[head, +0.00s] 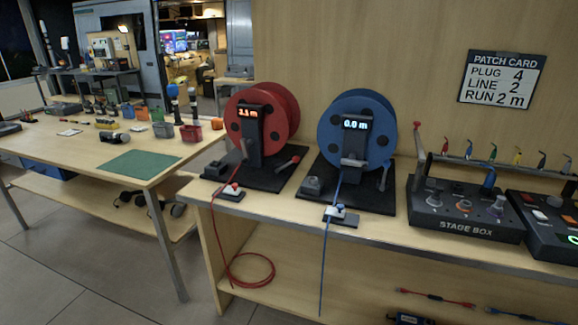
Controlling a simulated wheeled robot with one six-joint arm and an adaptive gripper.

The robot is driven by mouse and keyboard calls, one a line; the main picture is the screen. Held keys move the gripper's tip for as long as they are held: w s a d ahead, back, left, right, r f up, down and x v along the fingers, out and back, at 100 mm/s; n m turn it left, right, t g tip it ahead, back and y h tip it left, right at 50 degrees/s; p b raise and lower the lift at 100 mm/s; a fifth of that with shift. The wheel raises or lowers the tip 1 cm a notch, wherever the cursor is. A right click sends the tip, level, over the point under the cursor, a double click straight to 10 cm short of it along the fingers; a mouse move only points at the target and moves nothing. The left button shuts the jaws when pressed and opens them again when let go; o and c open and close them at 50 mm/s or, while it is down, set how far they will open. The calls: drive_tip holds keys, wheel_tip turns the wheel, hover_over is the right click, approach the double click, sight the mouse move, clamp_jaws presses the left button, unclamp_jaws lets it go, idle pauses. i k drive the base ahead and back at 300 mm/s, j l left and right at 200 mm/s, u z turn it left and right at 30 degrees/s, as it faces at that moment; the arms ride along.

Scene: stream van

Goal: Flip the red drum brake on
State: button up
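The red drum (286,102) stands upright on a black base (270,180) at the left end of the wooden bench. A display (247,113) on its front stand reads about 1.1 m. A lever with a red tip (289,163) slants up to the right on that base, beside the stand. A small white block with a red knob (231,191) sits at the bench's front edge, on the red cable's path. I cannot tell for certain which of these is the brake, or whether it is on. My gripper is not in view.
A blue drum (345,104) with a 0.0 m display stands just right of the red one. Red cable (250,275) hangs over the front edge and coils on the lower shelf. The stage box (465,210) stands right. A table with a green mat (140,164) stands left.

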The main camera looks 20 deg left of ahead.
sight(288, 164)
drive_tip(key=i+l, duration=0.1)
drive_tip(key=i, duration=0.5)
drive_tip(key=i+u, duration=0.1)
drive_tip(key=u, duration=1.6)
